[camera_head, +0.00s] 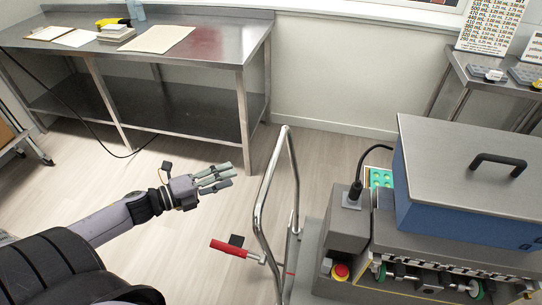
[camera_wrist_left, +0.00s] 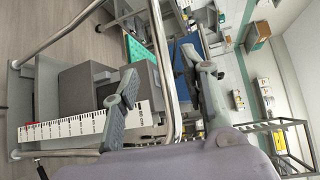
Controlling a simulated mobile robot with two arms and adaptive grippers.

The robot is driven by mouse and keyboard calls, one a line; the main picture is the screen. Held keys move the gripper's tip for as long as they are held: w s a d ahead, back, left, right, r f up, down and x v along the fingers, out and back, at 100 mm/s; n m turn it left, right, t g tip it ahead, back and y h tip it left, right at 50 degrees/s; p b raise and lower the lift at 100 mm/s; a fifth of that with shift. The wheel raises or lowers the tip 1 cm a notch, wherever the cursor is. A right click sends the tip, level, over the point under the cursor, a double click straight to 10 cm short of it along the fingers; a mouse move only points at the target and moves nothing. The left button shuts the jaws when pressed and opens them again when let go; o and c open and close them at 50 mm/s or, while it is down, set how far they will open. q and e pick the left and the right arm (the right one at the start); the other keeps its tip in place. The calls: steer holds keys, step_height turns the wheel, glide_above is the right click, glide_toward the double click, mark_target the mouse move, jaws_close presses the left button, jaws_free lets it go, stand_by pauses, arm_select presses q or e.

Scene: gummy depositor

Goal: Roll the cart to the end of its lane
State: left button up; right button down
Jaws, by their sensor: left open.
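The cart's bent silver handle (camera_head: 267,195) stands upright in the middle of the head view, at the left end of its grey deck (camera_head: 305,285). A red-gripped lever (camera_head: 232,248) sticks out low beside it. My left gripper (camera_head: 222,178) is open and empty to the left of the handle, with a visible gap between them. In the left wrist view, the handle tube (camera_wrist_left: 160,55) shows between the open fingers of my left gripper (camera_wrist_left: 163,92), apparently beyond them. The handle's lower part is partly hidden there. My right gripper is not in view.
A grey machine with a blue, lidded hopper (camera_head: 425,210) and red stop button (camera_head: 340,271) stands right of the handle. A steel table (camera_head: 230,55) stands at the back left, another bench (camera_head: 470,75) at the back right. Floor (camera_head: 185,255) around my left gripper is clear.

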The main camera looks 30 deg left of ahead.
arm_select(q)
steer(key=x, duration=0.3)
glide_toward(274, 161)
steer(key=w+f, duration=0.1)
steer(key=w, duration=0.1)
steer(key=p+x, duration=0.2)
steer(key=x, duration=0.5)
steer(key=shift+w+d+f, duration=0.15)
steer(key=shift+w+f, duration=0.05)
steer(key=shift+w, duration=0.15)
steer(key=shift+w+d+f, duration=0.1)
steer(key=shift+w+d, duration=0.15)
steer(key=shift+w, duration=0.2)
steer(key=shift+w+d, duration=0.1)
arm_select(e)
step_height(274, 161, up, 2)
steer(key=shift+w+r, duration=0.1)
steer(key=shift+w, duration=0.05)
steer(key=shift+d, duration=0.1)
arm_select(q)
jaws_close()
